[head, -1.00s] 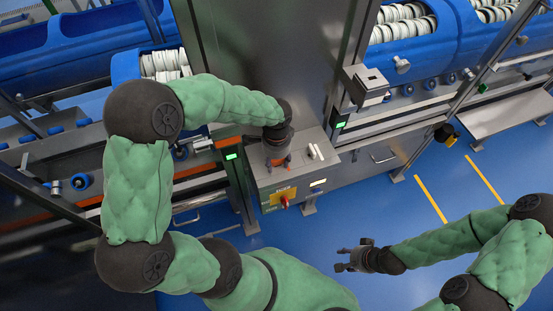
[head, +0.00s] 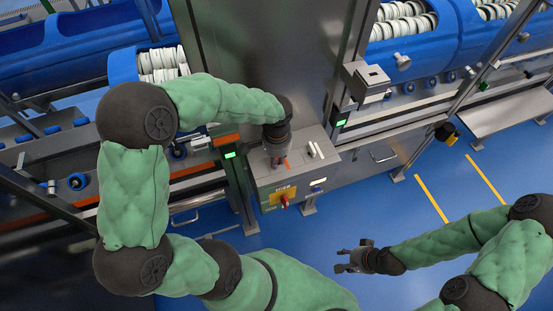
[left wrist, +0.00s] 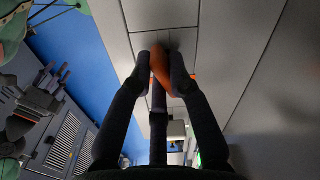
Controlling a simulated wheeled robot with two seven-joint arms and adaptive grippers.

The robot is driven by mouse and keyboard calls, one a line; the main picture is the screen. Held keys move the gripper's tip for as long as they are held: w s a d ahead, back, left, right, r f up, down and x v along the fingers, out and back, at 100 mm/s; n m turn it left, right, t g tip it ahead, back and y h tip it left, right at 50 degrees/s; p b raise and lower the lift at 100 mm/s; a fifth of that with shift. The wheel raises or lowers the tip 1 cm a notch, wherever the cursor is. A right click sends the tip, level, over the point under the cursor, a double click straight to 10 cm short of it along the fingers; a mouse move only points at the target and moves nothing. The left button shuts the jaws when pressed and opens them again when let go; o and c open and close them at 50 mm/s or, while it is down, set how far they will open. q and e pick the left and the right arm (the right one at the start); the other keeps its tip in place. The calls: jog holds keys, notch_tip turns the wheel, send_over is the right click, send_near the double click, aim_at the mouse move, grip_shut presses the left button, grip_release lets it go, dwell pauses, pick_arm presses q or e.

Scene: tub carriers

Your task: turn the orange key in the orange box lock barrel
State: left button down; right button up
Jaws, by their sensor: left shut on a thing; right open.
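The orange key (left wrist: 160,62) shows in the left wrist view as an orange shape between the fingertips of my left gripper (left wrist: 160,75). The gripper is shut on it. In the head view my left gripper (head: 278,162) points down at the top of the grey control box (head: 302,174), with a bit of orange at its tips. The fingers hide the lock barrel, so I cannot tell how deep the key sits or its turn angle. My right gripper (head: 347,262) is open and empty over the blue floor, well away from the box.
The box front has a yellow panel with a red knob (head: 284,201). Small white parts (head: 316,151) stand on its top, right of my left gripper. A tall steel cabinet (head: 275,60) rises behind. Blue tubs (head: 415,50) with white discs line the back.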

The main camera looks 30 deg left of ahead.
pick_arm(q)
jog(key=shift+f+n+b, duration=0.1)
jog(key=shift+n+b, duration=0.35)
jog(key=shift+n, duration=0.45)
jog(key=shift+d+n+b, duration=0.1)
jog(key=shift+n+b, duration=0.2)
jog(key=shift+n, duration=1)
jog(key=n+b, duration=0.1)
jog(key=n, duration=0.1)
jog(key=shift+w+n, duration=0.15)
jog(key=shift+n, duration=0.15)
jog(key=shift+d+n, duration=0.1)
jog(key=shift+n, duration=0.8)
